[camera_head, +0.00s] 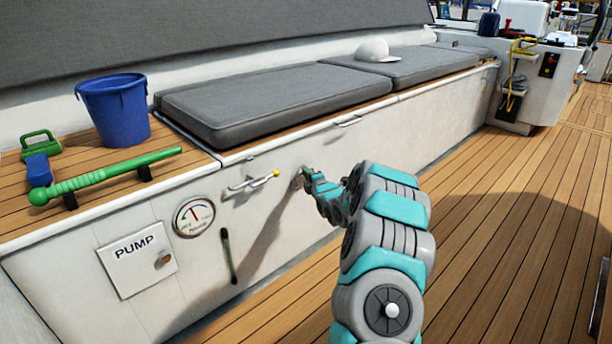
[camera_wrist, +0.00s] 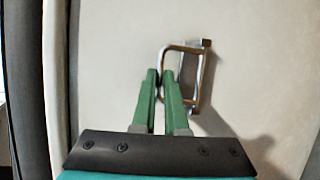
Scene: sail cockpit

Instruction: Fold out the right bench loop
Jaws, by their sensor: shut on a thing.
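In the wrist view, a metal bench loop (camera_wrist: 203,82) sits on the pale bench front. It stands out from its mount, with its free side toward the left. My gripper (camera_wrist: 160,75) is shut on the loop's left bar, with a green finger on each side of it. In the head view my gripper (camera_head: 305,173) is at the bench front, right of the yellow-tipped metal handle. The loop is mostly hidden there by my gripper.
The yellow-tipped handle (camera_head: 252,183), a round gauge (camera_head: 194,216) and a PUMP panel (camera_head: 138,260) are on the bench front to the left. Another metal fitting (camera_head: 348,121) lies under the grey cushion (camera_head: 275,98). The wooden deck (camera_head: 500,220) on the right is clear.

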